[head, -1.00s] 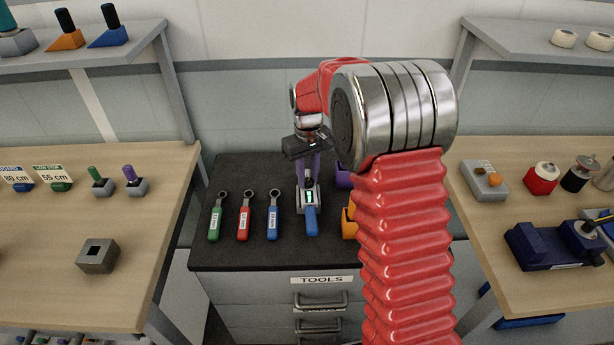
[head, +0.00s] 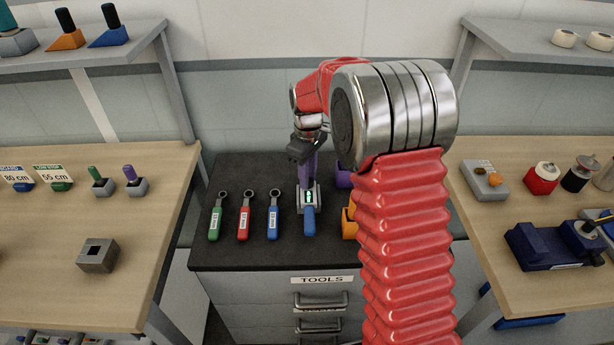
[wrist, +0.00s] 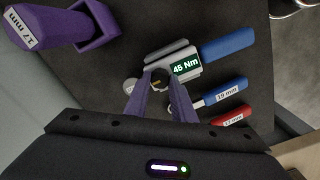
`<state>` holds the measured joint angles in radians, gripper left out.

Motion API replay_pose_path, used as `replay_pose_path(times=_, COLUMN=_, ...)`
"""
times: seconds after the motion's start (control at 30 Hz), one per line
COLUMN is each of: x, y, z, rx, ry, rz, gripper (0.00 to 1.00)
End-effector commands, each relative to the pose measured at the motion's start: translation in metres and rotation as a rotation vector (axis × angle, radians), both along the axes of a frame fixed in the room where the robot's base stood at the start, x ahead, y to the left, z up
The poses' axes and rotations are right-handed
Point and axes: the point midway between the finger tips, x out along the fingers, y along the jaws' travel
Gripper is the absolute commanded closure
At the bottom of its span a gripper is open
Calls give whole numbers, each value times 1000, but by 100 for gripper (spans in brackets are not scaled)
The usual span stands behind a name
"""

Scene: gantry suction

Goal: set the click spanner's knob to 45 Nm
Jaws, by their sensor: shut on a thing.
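The click spanner (head: 309,221) lies on the black bench top, its blue handle toward me. In the wrist view the spanner (wrist: 228,43) has a grey body with a lit green display (wrist: 185,65) that reads 45 Nm. My gripper (wrist: 158,82) points down at the spanner's body, its purple fingers shut on the small dark knob (wrist: 157,77) beside the display. The fingertips partly hide the knob. In the head view my gripper (head: 308,178) stands over the spanner's far end, and the display is too small to read there.
Green (head: 215,222), red (head: 243,223) and blue (head: 273,222) spanners lie in a row left of the click spanner. A purple holder (head: 343,179) and an orange one (head: 349,225) stand to its right, partly behind my arm. Side tables flank the bench.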

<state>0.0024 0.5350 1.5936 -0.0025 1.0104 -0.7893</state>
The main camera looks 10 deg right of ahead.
Motion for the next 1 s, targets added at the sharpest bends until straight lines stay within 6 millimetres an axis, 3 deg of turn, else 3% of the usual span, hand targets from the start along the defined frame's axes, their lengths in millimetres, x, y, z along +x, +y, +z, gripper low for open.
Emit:
replay_pose_path(times=0.2, x=0, y=0, z=1, rx=0, ry=-1, rz=-1, gripper=100)
replay_pose_path(times=0.23, x=0, y=0, z=1, rx=0, ry=-1, rz=-1, gripper=76)
replay_pose_path(times=0.5, x=0, y=0, z=0, rx=0, ry=0, rz=-2, gripper=58)
replay_pose_path(times=0.8, x=0, y=0, z=2, rx=0, ry=0, rz=-2, gripper=58)
replay_pose_path(times=1.0, x=1, y=0, z=19, rx=0, ry=-4, rz=-2, gripper=58)
